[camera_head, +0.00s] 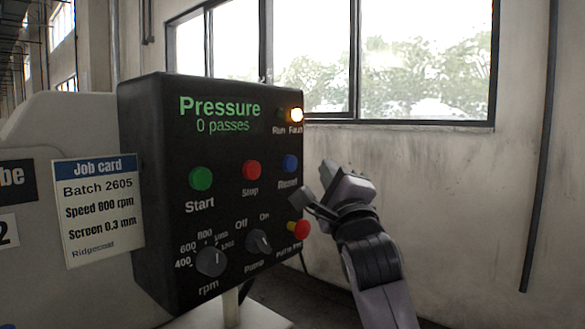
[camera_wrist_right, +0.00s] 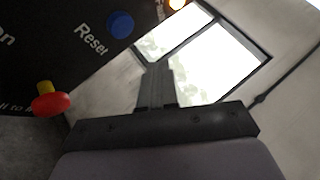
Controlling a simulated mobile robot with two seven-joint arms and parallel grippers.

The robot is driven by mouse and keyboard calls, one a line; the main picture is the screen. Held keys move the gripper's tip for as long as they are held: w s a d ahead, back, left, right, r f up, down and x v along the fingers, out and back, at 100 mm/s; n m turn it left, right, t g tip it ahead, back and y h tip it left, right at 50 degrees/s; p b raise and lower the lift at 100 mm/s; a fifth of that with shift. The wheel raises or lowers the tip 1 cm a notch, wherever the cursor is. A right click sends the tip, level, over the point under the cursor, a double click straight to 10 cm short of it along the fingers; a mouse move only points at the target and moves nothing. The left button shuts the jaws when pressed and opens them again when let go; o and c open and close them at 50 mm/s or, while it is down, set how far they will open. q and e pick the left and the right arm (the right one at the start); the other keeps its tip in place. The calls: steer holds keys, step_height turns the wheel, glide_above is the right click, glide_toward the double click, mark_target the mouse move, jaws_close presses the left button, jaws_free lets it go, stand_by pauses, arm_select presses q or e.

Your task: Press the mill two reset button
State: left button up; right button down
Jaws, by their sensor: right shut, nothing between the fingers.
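The blue reset button (camera_head: 290,163) sits at the right of the button row on the black control panel (camera_head: 160,200), with the label "Reset" under it. In the right wrist view the blue button (camera_wrist_right: 121,24) is at the upper left, beside the word "Reset". My right gripper (camera_head: 325,182) is shut and empty, just right of the panel and a little below the button. In the right wrist view its fingers (camera_wrist_right: 157,82) point up the picture, apart from the button. My left gripper is not in view.
A green start button (camera_head: 201,178) and a red stop button (camera_head: 251,170) share the row. A red knob on a yellow base (camera_head: 299,229) sits below reset, close to my gripper. The fault lamp (camera_head: 297,115) glows orange. A job card (camera_head: 97,208) hangs left.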

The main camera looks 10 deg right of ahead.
steer(key=shift+w+a+b, duration=0.3)
steer(key=shift+w+a, duration=1.15)
steer(key=shift+w, duration=0.3)
steer(key=shift+w, duration=0.15)
stand_by(0.7)
steer(key=shift+w+a, duration=0.2)
steer(key=shift+a, duration=0.05)
steer(key=shift+w+a, duration=0.25)
steer(key=shift+w, duration=0.15)
stand_by(0.8)
steer(key=shift+s+d, duration=0.5)
steer(key=shift+s, duration=0.2)
steer(key=shift+s+d+p, duration=0.35)
steer(key=shift+s+d, duration=0.45)
steer(key=shift+s, duration=0.2)
steer(key=shift+s+d+p, duration=0.35)
steer(key=shift+s+d, duration=0.4)
steer(key=shift+s, duration=0.25)
